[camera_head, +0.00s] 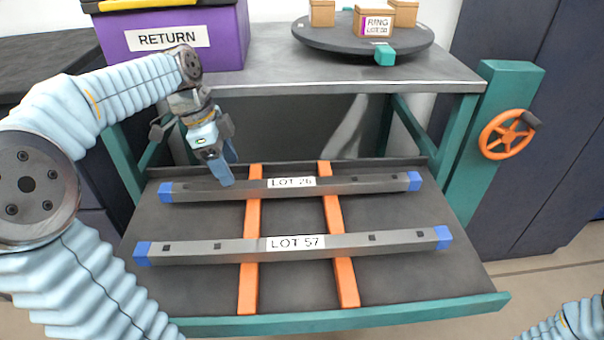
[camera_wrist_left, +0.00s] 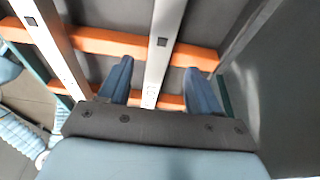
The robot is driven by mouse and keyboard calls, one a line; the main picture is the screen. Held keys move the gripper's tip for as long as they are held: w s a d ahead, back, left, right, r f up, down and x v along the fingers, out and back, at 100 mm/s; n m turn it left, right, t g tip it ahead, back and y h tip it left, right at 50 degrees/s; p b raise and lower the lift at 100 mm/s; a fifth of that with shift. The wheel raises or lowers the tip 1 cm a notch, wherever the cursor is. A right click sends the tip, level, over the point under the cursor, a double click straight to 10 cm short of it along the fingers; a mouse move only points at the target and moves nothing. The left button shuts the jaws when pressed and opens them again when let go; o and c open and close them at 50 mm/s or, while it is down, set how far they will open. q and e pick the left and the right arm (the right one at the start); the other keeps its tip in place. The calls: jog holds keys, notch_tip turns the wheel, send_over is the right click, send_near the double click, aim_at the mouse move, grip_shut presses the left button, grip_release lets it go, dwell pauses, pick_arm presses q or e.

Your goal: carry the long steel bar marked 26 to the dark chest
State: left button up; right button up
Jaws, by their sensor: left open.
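The long steel bar marked LOT 26 (camera_head: 350,186) lies across two orange rails on the grey shelf, with blue end caps. My left gripper (camera_head: 225,172) is open above the left part of this bar, pointing down. In the left wrist view a bar (camera_wrist_left: 158,60) runs between the open blue fingers (camera_wrist_left: 160,85); its height below them is hard to tell. My right gripper is out of view; only a bit of that arm shows at the lower right of the head view. I cannot tell for sure which dark furniture is the chest.
A second bar marked LOT 57 (camera_head: 390,239) lies in front, on the same orange rails (camera_head: 333,215). A table above (camera_head: 270,65) holds a purple RETURN box (camera_head: 180,45) and a dark turntable (camera_head: 330,38) with small boxes. An orange handwheel (camera_head: 507,134) is at right.

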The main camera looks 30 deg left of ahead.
pick_arm(q)
jog(key=p, duration=0.1)
send_over(292, 182)
jog(key=s+a, duration=0.2)
jog(key=a, duration=0.1)
jog(key=shift+a, duration=0.2)
jog(key=shift+w+d+f, duration=0.1)
jog(key=shift+w+d, duration=0.2)
jog(key=shift+d, duration=0.25)
jog(key=shift+w+d+f, duration=0.1)
jog(key=shift+w+d, duration=0.2)
jog(key=shift+d, duration=0.25)
jog(key=x, duration=0.4)
jog(key=shift+f, duration=0.25)
grip_shut()
jog(key=shift+r, duration=0.15)
